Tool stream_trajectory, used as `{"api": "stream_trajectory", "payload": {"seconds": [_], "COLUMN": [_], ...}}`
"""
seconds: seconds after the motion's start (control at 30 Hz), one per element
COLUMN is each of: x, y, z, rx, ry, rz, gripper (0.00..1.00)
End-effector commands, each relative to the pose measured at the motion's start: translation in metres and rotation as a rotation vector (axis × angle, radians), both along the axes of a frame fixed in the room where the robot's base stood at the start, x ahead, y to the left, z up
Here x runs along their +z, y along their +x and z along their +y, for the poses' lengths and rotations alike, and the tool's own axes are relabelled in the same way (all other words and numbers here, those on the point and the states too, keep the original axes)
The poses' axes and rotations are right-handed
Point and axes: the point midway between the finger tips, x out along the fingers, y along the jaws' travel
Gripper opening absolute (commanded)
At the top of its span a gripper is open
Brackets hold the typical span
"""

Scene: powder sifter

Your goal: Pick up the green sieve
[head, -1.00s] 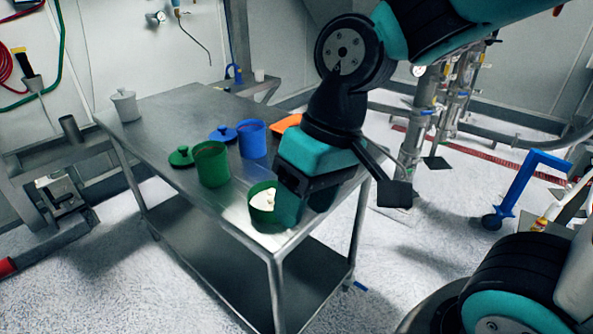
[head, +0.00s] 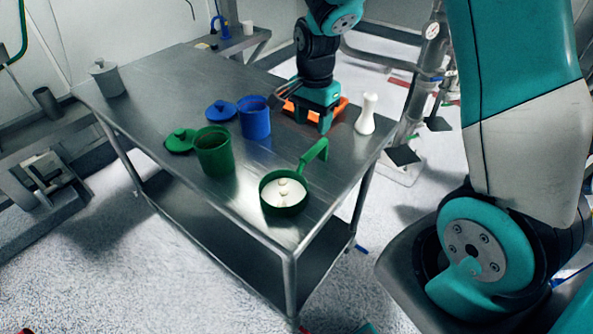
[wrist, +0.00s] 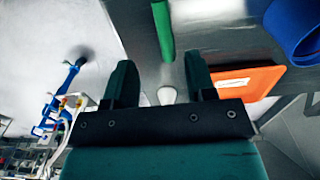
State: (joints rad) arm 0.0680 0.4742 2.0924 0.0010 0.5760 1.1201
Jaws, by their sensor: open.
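The green sieve (head: 272,206) is a round pan near the table's front right corner in the head view. It has white powder and small white lumps inside. Its green handle (head: 316,152) points up and to the right, toward my gripper. My gripper (head: 324,128) is beyond the handle, above or beside an orange tray, apart from the sieve. In the wrist view my gripper (wrist: 160,65) has its fingers spread with nothing held. The green handle (wrist: 163,28) shows ahead of the gap, at the top of that view; the pan is not clearly seen there.
A white bottle-shaped thing (head: 366,114) stands right of my gripper. The orange tray (head: 342,103) lies around it. A green container (head: 214,152), a blue container (head: 254,118) and green and blue lids are left.

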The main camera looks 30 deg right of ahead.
Motion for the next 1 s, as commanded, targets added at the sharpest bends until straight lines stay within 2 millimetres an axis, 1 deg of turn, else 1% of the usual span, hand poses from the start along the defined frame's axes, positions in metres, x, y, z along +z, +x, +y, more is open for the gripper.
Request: {"api": "stream_trajectory", "payload": {"seconds": [0.03,0.1,0.2,0.3,0.53,0.8,0.9,1.0], "x": [-0.011,-0.027,-0.045,-0.057,-0.072,-0.108,-0.114,-0.115], "y": [-0.001,-0.001,-0.001,0.0,0.001,0.004,0.005,0.005], "z": [0.0,0.0,0.001,0.002,0.003,0.004,0.004,0.004], "rx": [0.001,0.001,0.003,0.004,0.006,0.007,0.007,0.007], "ry": [0.001,0.001,0.001,0.001,0.001,0.001,0.001,0.001], "rz": [0.008,0.007,0.005,0.001,0.004,0.002,0.0,-0.002], "gripper": [0.51,0.51,0.51,0.51,0.51,0.51,0.51,0.51]}}
